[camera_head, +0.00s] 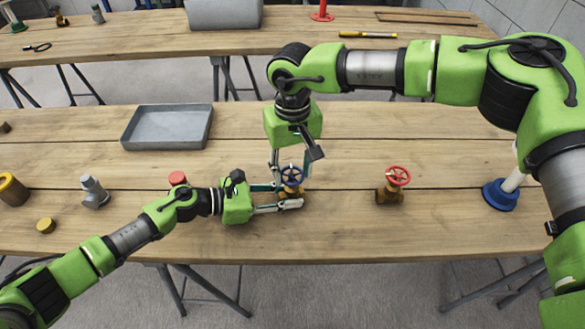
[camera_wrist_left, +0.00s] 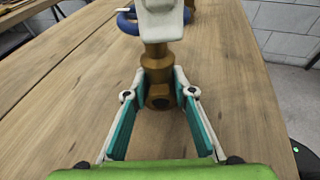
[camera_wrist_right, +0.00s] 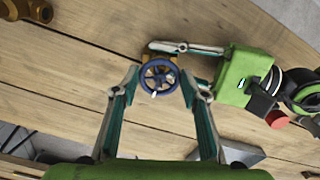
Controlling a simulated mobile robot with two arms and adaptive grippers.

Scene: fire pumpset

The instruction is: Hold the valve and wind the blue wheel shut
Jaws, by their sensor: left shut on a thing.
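The brass valve (camera_head: 291,194) with the blue wheel (camera_head: 292,174) stands upright near the middle of the near table. My left gripper (camera_head: 288,195) comes in from the left and is shut on the valve's brass body; the body (camera_wrist_left: 157,97) shows between its fingers in the left wrist view. My right gripper (camera_wrist_right: 160,77) reaches down from above, open, with one finger on each side of the blue wheel (camera_wrist_right: 159,78). I cannot tell whether these fingers touch the rim. In the left wrist view, a pale fingertip hides part of the wheel (camera_wrist_left: 126,22).
A brass valve with a red wheel (camera_head: 398,176) stands to the right, with a blue-based object (camera_head: 500,194) beyond it. A grey tray (camera_head: 127,141) lies at the back left. A red-topped thing (camera_head: 177,178) sits close behind my left arm. A second table (camera_head: 110,38) stands behind.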

